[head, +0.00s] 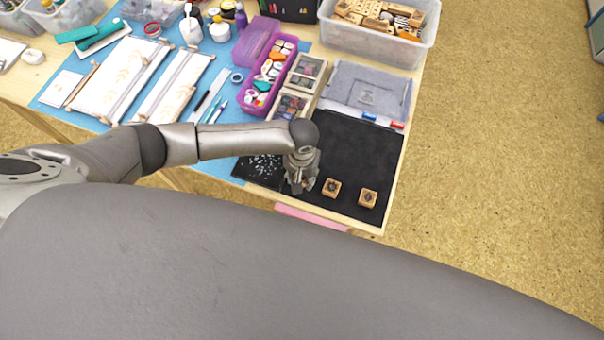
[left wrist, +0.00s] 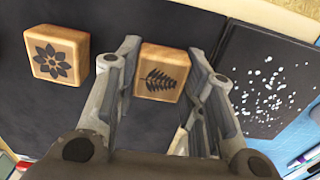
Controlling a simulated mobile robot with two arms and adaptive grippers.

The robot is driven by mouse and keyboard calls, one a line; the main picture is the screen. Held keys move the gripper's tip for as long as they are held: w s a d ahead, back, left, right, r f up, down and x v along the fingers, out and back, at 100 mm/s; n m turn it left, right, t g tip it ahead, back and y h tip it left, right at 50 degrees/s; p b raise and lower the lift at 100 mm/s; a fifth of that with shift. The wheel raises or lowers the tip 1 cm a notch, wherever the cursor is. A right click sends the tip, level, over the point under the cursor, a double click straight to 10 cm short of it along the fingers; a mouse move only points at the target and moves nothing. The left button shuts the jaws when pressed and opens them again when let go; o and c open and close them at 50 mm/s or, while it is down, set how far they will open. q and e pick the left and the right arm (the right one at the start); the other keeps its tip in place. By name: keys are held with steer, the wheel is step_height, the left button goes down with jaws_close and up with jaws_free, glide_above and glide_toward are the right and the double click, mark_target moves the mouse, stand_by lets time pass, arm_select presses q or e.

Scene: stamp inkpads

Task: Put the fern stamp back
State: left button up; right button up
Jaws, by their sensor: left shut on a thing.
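The fern stamp (left wrist: 162,72), a small wooden block with a dark fern print on its upper face, sits between the two fingers of my left gripper (left wrist: 163,85) in the left wrist view. The gripper is shut on it. In the head view my left gripper (head: 300,184) points down at the left part of the black mat (head: 361,150) and mostly hides the fern stamp. I cannot tell whether the stamp touches the mat. A flower stamp (left wrist: 58,53) stands beside it, apart from the fingers; it also shows in the head view (head: 331,187). My right gripper is not in view.
Another wooden stamp (head: 368,198) stands on the mat near its front right. A black square with white specks (left wrist: 270,80) lies beside the gripper. Inkpad boxes (head: 290,105), a grey-lidded box (head: 368,88) and a bin of wooden stamps (head: 372,45) stand behind. The mat's middle is clear.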

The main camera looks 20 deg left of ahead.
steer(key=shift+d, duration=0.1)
arm_select(q)
steer(key=shift+f, duration=0.1)
steer(key=o, duration=0.9)
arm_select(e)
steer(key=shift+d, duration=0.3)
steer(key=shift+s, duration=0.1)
arm_select(q)
step_height(320, 180, up, 12)
steer(key=shift+r+b, duration=0.15)
steer(key=shift+b, duration=0.2)
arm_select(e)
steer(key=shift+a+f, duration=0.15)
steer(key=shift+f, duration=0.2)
